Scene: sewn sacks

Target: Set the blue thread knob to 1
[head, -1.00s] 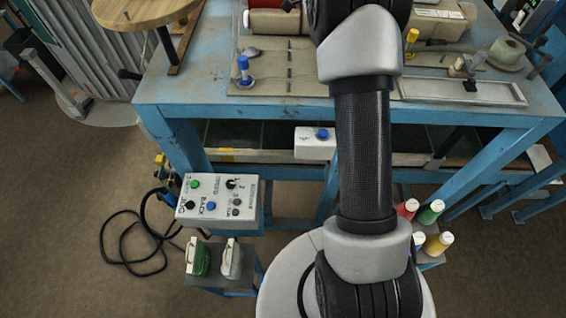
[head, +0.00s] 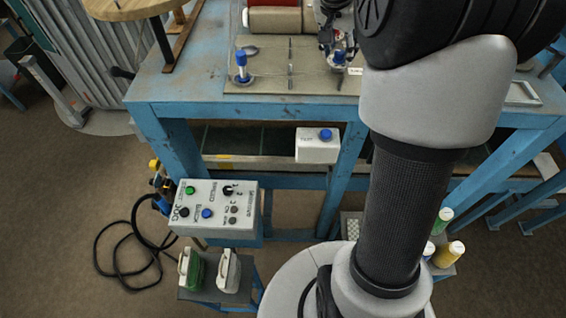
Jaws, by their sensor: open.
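A small upright blue-topped knob (head: 241,62) stands at the left of the beige panel (head: 270,78) on the blue table. A second blue-topped piece (head: 339,58) stands on the same panel further right, right at my gripper. My gripper (head: 338,48) is open and points down over this second piece; I cannot tell whether its fingers touch it. Scale marks around either piece are too small to read. My arm hides the right part of the panel.
A white box with a blue button (head: 317,147) hangs under the table's front edge. A grey control box (head: 216,212) with buttons and a black knob stands at front left, above two bottles (head: 228,272). Red and beige rolls (head: 275,20) lie at the back.

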